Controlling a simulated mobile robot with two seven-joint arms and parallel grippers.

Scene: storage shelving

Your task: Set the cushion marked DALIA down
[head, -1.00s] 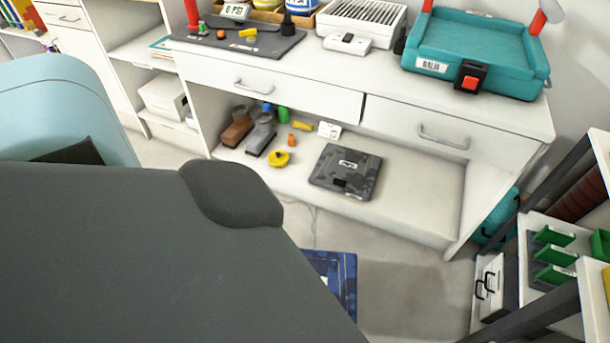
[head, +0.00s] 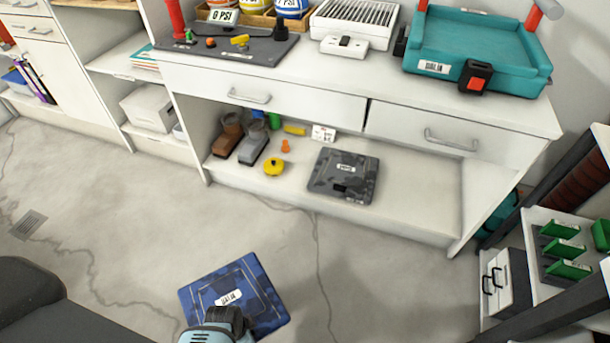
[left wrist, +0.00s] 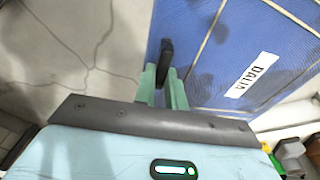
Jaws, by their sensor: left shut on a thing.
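The blue cushion (head: 258,283) with a white label shows low in the head view, over the bare floor. In the left wrist view the blue cushion (left wrist: 215,75) fills the upper right, and its label reads DALIA. My left gripper (head: 222,318) is at its near edge. I cannot tell how high the cushion is above the floor. My right gripper is not in view.
A white bench (head: 310,82) has a lower shelf (head: 415,205) holding a dark patterned cushion (head: 343,176), shoes and small items. A teal tray (head: 478,50) stands on top. The floor (head: 120,215) at left is clear.

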